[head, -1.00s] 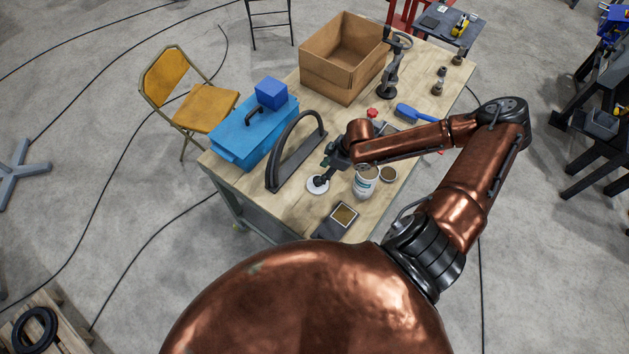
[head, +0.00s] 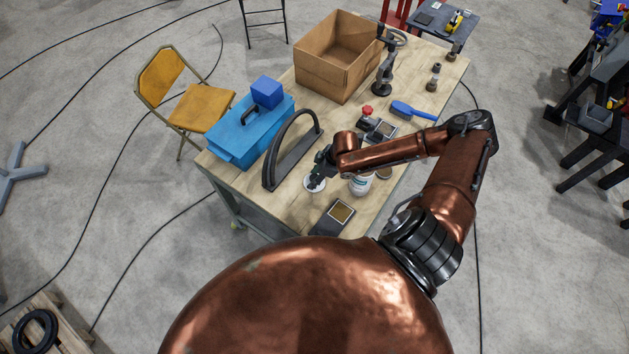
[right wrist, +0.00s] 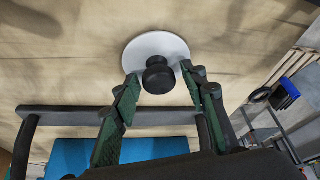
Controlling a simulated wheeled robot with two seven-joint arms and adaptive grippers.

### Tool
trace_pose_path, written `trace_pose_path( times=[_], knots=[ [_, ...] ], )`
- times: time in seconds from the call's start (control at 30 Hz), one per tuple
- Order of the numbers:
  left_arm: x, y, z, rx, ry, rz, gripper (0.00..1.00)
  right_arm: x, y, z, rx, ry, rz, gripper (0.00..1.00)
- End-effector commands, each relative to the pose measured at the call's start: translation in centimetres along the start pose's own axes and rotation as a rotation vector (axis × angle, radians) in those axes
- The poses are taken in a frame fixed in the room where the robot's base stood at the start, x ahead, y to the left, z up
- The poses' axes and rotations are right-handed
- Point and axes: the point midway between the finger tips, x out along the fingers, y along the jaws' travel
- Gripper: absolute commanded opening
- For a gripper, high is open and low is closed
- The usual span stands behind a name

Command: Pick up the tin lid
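The tin lid (head: 308,185) is a white disc lying on the wooden workbench, beside the black arched part. In the right wrist view the lid (right wrist: 144,46) shows with a dark round knob (right wrist: 158,76) at its middle. My right gripper (head: 318,176) is over the lid and hides part of it in the head view. In the right wrist view its green-lined fingers (right wrist: 160,79) are open, one on each side of the knob, with a gap on both sides. My left gripper is not in view.
A white labelled tin (head: 361,186) stands right of the lid, partly behind my arm. The black arched part (head: 290,155) and blue toolbox (head: 250,131) are on the left. A framed tray (head: 340,212) lies in front. A cardboard box (head: 328,70) stands at the back.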

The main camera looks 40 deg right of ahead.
Motion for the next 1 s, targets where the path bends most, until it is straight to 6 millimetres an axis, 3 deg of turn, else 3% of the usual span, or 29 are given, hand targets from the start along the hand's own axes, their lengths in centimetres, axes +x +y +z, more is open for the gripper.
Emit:
trace_pose_path(
  times=[0.53, 0.83, 1.0],
  knots=[
    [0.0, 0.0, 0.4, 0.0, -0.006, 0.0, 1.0, 0.0, 0.0, 0.0, 0.0, 0.0, 0.0, 0.0],
    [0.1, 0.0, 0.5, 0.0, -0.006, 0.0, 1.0, -0.2, 0.1, -0.1, 0.0, 0.0, 0.001, 0.0],
    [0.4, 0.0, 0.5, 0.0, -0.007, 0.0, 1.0, -1.4, 0.1, -0.6, 0.0, 0.001, 0.002, 0.0]
  ],
)
